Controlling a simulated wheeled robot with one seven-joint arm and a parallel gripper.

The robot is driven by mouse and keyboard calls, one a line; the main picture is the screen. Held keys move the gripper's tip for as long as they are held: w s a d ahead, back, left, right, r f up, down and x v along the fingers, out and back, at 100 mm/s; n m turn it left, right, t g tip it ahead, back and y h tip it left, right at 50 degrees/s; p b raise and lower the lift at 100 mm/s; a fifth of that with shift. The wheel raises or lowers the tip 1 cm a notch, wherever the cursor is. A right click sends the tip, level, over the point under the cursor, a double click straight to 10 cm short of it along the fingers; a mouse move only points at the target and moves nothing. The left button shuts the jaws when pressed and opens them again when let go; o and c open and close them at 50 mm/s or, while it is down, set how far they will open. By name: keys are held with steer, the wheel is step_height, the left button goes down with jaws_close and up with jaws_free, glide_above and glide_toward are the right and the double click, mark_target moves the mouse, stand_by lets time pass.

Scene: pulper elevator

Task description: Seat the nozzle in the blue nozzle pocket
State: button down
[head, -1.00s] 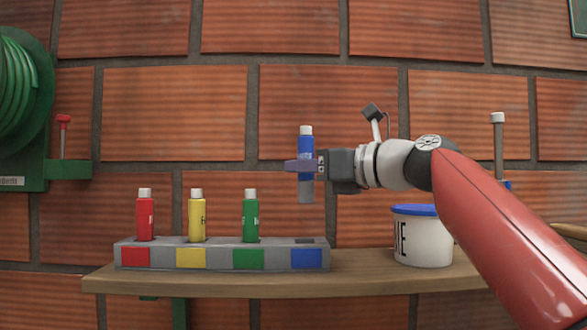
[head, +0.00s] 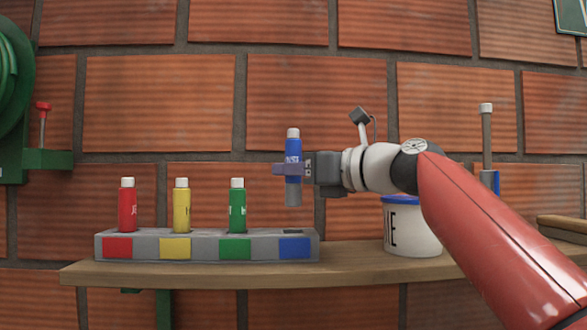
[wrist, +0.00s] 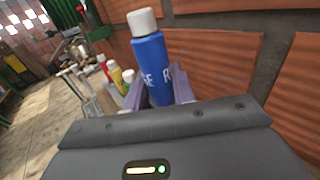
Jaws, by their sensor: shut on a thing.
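The blue nozzle (head: 292,149) with a white cap and grey lower end is upright in the air. My gripper (head: 291,169) is shut around its middle; the nozzle also shows between the jaws in the wrist view (wrist: 151,68). The grey rack (head: 207,236) stands on the shelf, with a blue square (head: 294,248) at its right end. The dark pocket opening (head: 299,232) behind that square is empty. The nozzle's lower end is above the rack's right end, apart from it. Its exact line-up in depth cannot be told.
A red nozzle (head: 127,208), a yellow nozzle (head: 181,208) and a green nozzle (head: 237,207) stand in the rack. A white bucket (head: 412,229) with a blue rim is right of it on the wooden shelf (head: 200,274). A brick wall is behind.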

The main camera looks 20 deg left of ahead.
mark_target(300, 188)
steer(key=shift+f+b, duration=1.05)
steer(key=shift+f, duration=0.5)
steer(key=shift+p, duration=0.55)
stand_by(0.4)
steer(key=shift+f+b, duration=2.3)
steer(key=shift+f, duration=0.35)
steer(key=c, duration=1.1)
jaws_free()
steer(key=shift+r, duration=0.1)
steer(key=shift+d, duration=0.15)
steer(key=d, duration=0.2)
steer(key=s+d+b, duration=0.1)
steer(key=d, duration=0.2)
steer(key=d+b, duration=0.1)
steer(key=d, duration=0.1)
steer(key=shift+s+d, duration=0.25)
